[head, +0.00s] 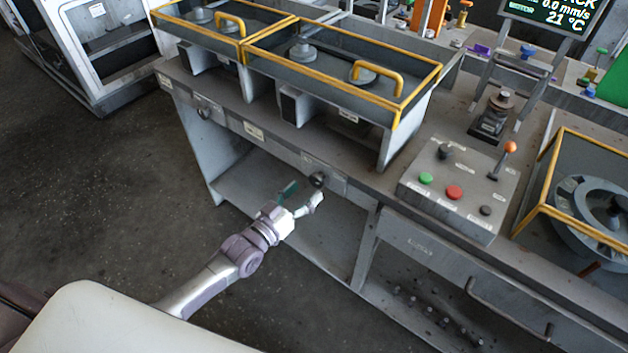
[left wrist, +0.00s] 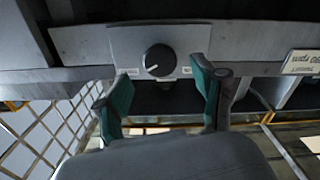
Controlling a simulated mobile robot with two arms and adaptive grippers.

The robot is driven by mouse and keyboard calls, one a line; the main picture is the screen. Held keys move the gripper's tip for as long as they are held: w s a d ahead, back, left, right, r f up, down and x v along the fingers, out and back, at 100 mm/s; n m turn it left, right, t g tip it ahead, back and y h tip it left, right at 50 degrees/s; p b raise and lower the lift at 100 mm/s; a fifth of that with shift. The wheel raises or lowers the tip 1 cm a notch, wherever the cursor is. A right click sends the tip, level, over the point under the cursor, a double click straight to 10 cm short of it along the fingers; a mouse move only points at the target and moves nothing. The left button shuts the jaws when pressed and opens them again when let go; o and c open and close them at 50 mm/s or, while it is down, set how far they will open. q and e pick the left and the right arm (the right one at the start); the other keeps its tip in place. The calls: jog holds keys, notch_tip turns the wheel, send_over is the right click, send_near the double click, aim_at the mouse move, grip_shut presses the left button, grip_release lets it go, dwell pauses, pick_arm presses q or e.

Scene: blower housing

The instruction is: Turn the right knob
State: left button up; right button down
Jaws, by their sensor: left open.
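The right knob (head: 318,180) is a round black dial on the front edge of the grey bench. My left gripper (head: 304,194) is open just in front of and slightly below this knob. In the left wrist view the green-padded fingers (left wrist: 159,70) stand apart on either side of the knob, with gaps visible; they do not appear to touch it. A second, left knob (head: 203,113) sits farther left on the same edge.
Yellow-framed covers (head: 345,48) stand on the bench above the knobs. A control box (head: 458,188) with green and red buttons lies to the right. Below the edge is an open shelf (head: 300,238). The floor (head: 90,185) at left is clear.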

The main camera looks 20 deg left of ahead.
aim_at(315, 183)
pick_arm(q)
jog(key=shift+x, duration=2.35)
jog(key=c, duration=1.1)
jog(key=shift+c, duration=0.2)
jog(key=shift+m, duration=0.3)
jog(key=m, duration=0.3)
jog(key=shift+p, duration=0.3)
jog(key=shift+m, duration=1.9)
